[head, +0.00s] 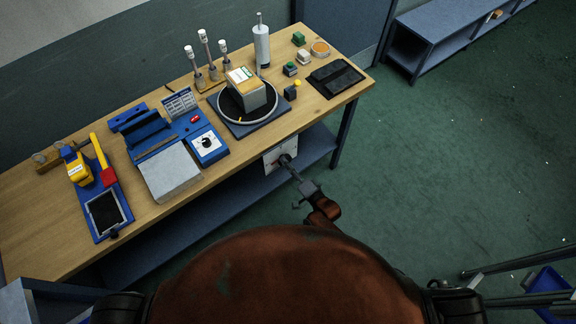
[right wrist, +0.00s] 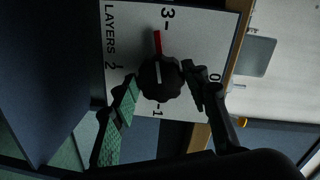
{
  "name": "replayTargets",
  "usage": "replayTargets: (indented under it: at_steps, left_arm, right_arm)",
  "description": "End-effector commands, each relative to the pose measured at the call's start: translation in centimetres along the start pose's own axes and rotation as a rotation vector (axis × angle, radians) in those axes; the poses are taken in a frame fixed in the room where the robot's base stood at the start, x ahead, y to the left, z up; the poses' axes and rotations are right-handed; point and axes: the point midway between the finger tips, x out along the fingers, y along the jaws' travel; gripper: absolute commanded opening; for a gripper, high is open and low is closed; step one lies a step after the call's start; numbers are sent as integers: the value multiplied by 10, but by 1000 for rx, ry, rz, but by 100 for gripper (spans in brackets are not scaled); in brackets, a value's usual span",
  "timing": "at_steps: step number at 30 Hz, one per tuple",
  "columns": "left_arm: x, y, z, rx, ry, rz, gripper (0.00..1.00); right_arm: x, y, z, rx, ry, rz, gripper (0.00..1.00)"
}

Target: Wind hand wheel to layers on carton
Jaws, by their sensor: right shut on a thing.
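The hand wheel (right wrist: 160,82) is a dark lobed knob on a white dial plate (right wrist: 205,40) marked LAYERS. In the right wrist view, its red pointer (right wrist: 157,42) points up at about the 3; 0 is at right, 1 below and 2 at left. My right gripper (right wrist: 161,90) is shut on the wheel, one finger at each side. In the head view, the plate (head: 272,158) hangs at the bench's front edge, with my right gripper (head: 289,165) at it. The carton (head: 252,97) sits on the round turntable; its label (head: 241,74) is too small to read. My left gripper is not in view.
The wooden bench (head: 140,110) carries a blue control box (head: 208,143), a yellow and red tool stand, a white bottle (head: 261,47), a black tray (head: 335,79) and small blocks. A blue shelf (head: 440,40) stands at back right. The green floor at right is largely clear.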

Motion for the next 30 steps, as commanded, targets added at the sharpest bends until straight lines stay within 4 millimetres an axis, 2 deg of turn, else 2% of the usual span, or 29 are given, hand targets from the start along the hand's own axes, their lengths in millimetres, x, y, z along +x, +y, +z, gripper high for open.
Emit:
replayTargets:
  at_steps: [12,28,29,30]
  left_arm:
    - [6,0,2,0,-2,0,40]
    - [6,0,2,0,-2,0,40]
    - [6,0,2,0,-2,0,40]
    - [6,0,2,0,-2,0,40]
  right_arm:
    - [0,-1,-2,174,-12,-4,18]
    - [1,-2,-2,195,-13,-4,18]
    - [1,-2,-2,195,-13,-4,43]
    - [1,-2,-2,195,-13,-4,46]
